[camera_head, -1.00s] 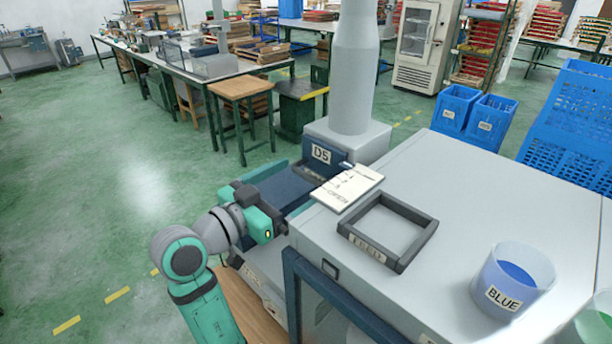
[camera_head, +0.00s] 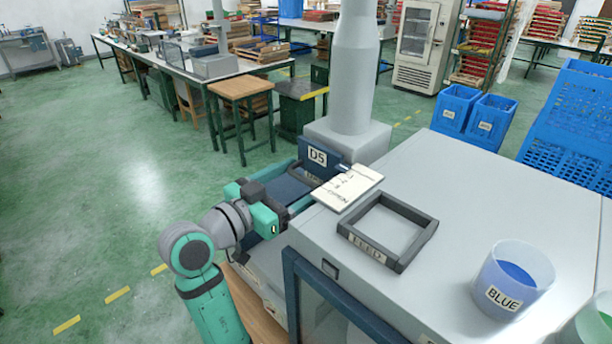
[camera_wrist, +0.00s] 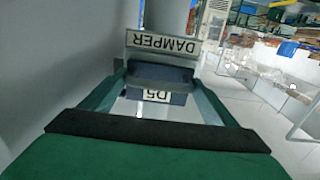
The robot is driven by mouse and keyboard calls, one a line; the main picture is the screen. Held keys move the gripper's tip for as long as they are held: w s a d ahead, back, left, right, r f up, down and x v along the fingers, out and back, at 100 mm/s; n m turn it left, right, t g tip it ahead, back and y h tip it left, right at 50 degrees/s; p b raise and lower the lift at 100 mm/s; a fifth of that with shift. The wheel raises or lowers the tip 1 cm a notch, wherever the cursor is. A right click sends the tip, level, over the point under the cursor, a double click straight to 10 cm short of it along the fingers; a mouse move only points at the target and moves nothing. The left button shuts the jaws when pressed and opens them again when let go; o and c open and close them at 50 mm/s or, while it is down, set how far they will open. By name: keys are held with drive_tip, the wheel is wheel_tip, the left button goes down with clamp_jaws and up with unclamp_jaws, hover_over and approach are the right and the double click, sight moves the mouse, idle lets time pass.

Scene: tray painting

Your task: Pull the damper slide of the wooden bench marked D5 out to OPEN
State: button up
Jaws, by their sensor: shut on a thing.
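The D5 label (camera_head: 317,156) sits on a dark blue plate at the back left of a grey bench (camera_head: 480,190), beside a thick grey pipe. In the wrist view the D5 label (camera_wrist: 158,95) shows upside down. A plate lettered DAMPER (camera_wrist: 163,42) stands just beyond a dark grey-blue block (camera_wrist: 160,74), which looks like the slide's handle. My gripper (camera_wrist: 160,84) is shut on this block, with a finger on each side. In the head view my gripper (camera_head: 292,208) is at the bench's left edge, partly hiding the slide. How far the slide is out cannot be read.
A white lettered card (camera_head: 347,187) lies on the bench near the D5 plate. A dark frame marked FEED (camera_head: 347,233) is right of it. A cup marked BLUE (camera_head: 512,280) stands at the front right. Floor (camera_head: 120,200) to the left is clear.

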drive_tip(key=v, duration=0.7)
drive_tip(key=shift+s+a, duration=0.1)
drive_tip(key=shift+a, duration=0.05)
drive_tip(key=o, duration=1.5)
drive_tip(key=shift+s, duration=0.1)
drive_tip(key=shift+c, duration=0.2)
drive_tip(key=shift+o, duration=0.2)
drive_tip(key=v, duration=1)
drive_tip(key=shift+s+a, duration=0.25)
drive_tip(key=shift+a, duration=0.05)
drive_tip(key=shift+w+r, duration=0.1)
